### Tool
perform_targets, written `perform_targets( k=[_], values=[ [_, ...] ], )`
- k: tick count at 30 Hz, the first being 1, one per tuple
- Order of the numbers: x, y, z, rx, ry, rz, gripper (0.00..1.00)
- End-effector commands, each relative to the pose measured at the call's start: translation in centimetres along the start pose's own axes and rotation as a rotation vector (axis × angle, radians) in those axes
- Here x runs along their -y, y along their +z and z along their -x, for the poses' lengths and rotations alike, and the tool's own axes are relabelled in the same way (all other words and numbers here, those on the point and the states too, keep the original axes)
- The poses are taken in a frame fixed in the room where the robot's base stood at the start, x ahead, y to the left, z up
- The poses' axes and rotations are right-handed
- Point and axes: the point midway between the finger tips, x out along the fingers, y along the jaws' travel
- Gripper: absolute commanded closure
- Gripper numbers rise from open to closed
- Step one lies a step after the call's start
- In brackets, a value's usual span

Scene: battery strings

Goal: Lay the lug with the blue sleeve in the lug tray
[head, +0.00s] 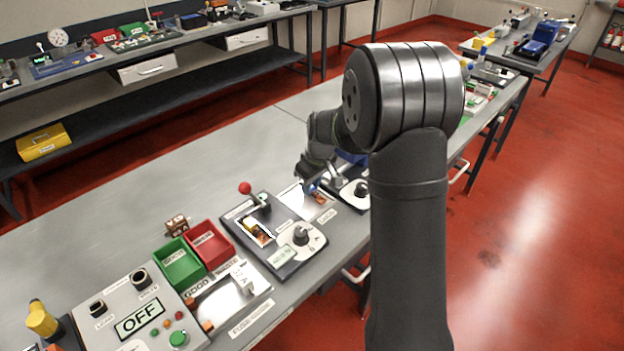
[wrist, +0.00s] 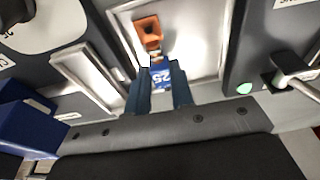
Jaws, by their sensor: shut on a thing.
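The lug with the blue sleeve (wrist: 160,76) is between my gripper's fingers (wrist: 160,92) in the wrist view. The sleeve is marked "25" and its copper end (wrist: 149,33) points away from the fingers. My gripper is shut on the sleeve. The lug is over the bright lug tray (wrist: 206,50); I cannot tell whether it touches the tray floor. In the head view, my gripper (head: 312,184) is at the tray (head: 296,194), next to a "LUGS" label. The arm hides part of the area behind it.
A dark panel with a red-ball lever (head: 245,188) and a knob (head: 300,235) stands left of the tray. Another knob (head: 361,189) is to its right. Green (head: 179,265) and red (head: 210,245) bins stand further left. A blue block (wrist: 25,115) is at the wrist view's left.

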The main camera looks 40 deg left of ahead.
Motion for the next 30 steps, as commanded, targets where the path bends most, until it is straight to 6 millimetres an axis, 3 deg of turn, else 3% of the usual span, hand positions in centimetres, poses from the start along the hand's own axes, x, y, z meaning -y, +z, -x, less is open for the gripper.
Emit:
perform_targets(
  k=[28, 29, 30],
  values=[
    [0.0, 0.1, -0.55, 0.0, 0.0, 0.0, 1.0],
    [0.0, 0.1, -0.53, 0.0, 0.0, 0.0, 0.73],
    [0.0, 0.1, -0.53, 0.0, 0.0, 0.0, 0.65]
  ],
)
